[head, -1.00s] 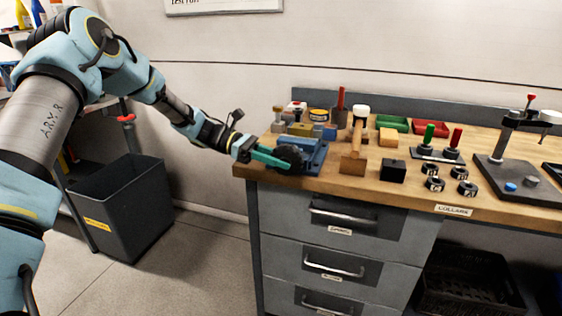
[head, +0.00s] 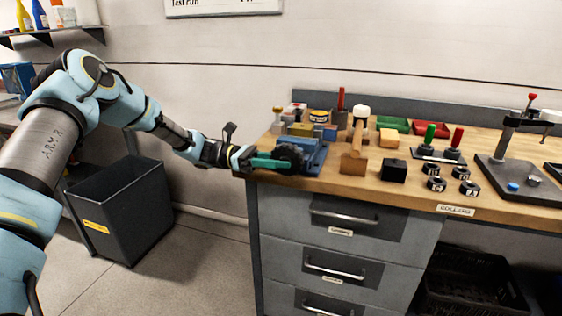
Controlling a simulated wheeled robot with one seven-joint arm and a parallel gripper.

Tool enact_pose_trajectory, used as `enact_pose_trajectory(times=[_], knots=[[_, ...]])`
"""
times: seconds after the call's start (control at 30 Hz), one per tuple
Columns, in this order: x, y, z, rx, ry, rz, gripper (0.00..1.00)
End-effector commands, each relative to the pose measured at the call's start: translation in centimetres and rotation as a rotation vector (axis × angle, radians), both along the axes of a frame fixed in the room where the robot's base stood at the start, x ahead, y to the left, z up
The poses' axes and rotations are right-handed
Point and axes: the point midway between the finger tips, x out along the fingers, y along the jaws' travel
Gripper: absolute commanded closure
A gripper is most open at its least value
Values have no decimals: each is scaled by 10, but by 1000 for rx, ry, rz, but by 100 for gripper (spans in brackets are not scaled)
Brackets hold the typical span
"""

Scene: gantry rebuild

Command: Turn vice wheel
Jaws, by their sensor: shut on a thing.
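The blue vice (head: 313,155) stands at the left end of the wooden workbench. Its dark wheel (head: 289,156) faces left and front, near the bench's edge. My gripper (head: 275,161), with teal fingers, reaches in from the left at wheel height and is shut on the wheel's rim. The fingertips overlap the wheel, so the exact contact is partly hidden.
A wooden mallet (head: 355,147) and a black block (head: 394,170) stand right of the vice. Several collars, a green and a red handle (head: 457,138) and a press (head: 508,150) lie farther right. A dark bin (head: 122,210) stands on the floor below my arm.

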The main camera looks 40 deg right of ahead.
Motion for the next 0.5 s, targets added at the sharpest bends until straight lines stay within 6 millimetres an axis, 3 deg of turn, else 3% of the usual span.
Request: enact_pose_trajectory(times=[0.03, 0.07, 0.17, 0.5], knots=[[0, 0, 0, 1, 0, 1, 100], [0, 0, 0, 1, 0, 1, 69], [0, 0, 0, 1, 0, 1, 58], [6, 3, -2, 0, -2, 2, 57]])
